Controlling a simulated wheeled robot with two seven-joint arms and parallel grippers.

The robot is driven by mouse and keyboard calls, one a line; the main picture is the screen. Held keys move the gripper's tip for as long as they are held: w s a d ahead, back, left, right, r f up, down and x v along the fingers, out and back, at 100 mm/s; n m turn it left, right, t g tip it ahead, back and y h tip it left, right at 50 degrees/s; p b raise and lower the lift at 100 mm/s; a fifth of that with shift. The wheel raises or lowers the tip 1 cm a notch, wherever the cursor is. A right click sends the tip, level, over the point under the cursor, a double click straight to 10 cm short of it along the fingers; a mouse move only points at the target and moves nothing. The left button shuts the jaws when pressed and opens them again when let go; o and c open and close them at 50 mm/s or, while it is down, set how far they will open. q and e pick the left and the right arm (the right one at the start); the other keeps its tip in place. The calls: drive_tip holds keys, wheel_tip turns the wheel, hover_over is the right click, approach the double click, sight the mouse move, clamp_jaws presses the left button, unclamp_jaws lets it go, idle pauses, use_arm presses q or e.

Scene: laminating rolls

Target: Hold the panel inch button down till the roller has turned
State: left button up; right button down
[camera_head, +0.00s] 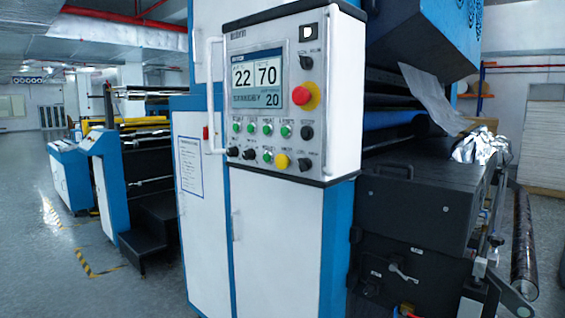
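The control panel (275,140) is a light grey box with a dark rim on the front of the blue and white machine. Its screen (257,80) shows 22, 70 and 20. A red emergency knob on a yellow base (305,96) is right of the screen. Below are rows of small green and black buttons and knobs, with a larger yellow button (282,161) near the bottom. The labels are too small to read, so I cannot tell which one is the inch button. Neither of my grippers is in view.
A white vertical handle (212,95) stands out along the panel's left side. The roller section with a dark cover (415,210) and silvery film (482,145) is on the right. The grey floor (40,250) at left is open, with yellow-black tape.

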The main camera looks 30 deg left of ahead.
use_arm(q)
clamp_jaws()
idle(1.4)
